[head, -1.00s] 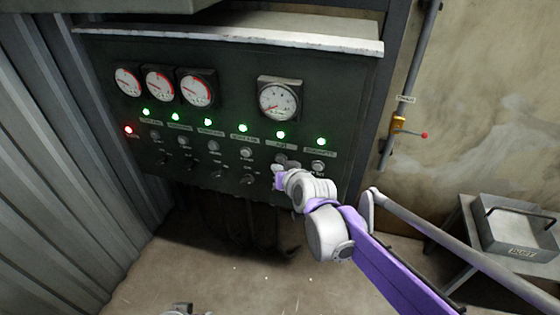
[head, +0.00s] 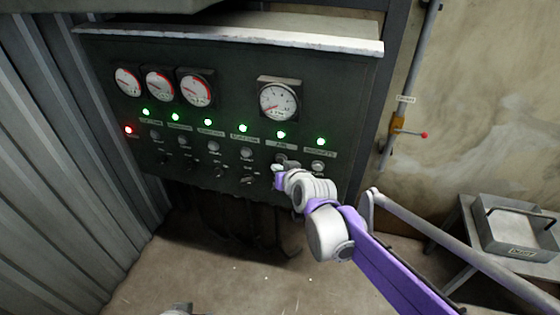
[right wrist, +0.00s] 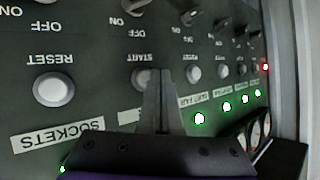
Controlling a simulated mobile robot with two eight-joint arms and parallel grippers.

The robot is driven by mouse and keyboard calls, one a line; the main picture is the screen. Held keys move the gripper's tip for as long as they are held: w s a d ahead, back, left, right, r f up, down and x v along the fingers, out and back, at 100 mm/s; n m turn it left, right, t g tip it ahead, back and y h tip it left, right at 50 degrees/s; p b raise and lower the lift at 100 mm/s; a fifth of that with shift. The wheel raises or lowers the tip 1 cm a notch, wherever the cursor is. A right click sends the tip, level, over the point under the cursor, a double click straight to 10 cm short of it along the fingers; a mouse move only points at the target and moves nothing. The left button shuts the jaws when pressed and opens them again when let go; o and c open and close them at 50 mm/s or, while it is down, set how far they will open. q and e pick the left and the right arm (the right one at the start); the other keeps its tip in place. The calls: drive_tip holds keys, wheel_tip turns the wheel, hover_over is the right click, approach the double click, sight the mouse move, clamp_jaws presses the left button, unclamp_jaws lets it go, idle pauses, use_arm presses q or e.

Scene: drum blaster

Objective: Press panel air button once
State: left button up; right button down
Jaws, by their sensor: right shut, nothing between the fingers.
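The dark control panel (head: 225,100) stands ahead, with a row of round buttons under small labels and green lamps. The air column has a lit green lamp (head: 280,134) and an "AIR" label (head: 281,146). My right gripper (head: 277,170) is shut and empty at the panel, just below that label. In the right wrist view the shut fingertips (right wrist: 158,73) overlap a pale round button (right wrist: 141,78) marked "START", which is the air button. The fingers hide part of it; I cannot tell whether they touch it.
A "RESET" button (right wrist: 53,88) in the sockets column sits beside it, and its head-view button (head: 318,167) is right of my gripper. Rotary switches (right wrist: 131,7) lie close by. A metal tray (head: 515,232) stands at the right. Corrugated wall (head: 70,160) bounds the left.

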drive_tip(key=shift+w, duration=0.15)
idle(0.4)
drive_tip(key=shift+w+d, duration=0.15)
drive_tip(key=shift+w, duration=0.15)
drive_tip(key=shift+w+d, duration=0.1)
drive_tip(key=shift+w, duration=0.3)
idle(0.7)
idle(0.3)
drive_tip(key=shift+s+a, duration=0.25)
drive_tip(key=shift+s, duration=0.6)
drive_tip(key=s, duration=0.1)
drive_tip(key=s+a+p, duration=0.1)
drive_tip(key=s, duration=0.2)
drive_tip(key=shift+s+a, duration=0.3)
drive_tip(key=shift+s, duration=0.1)
idle(0.3)
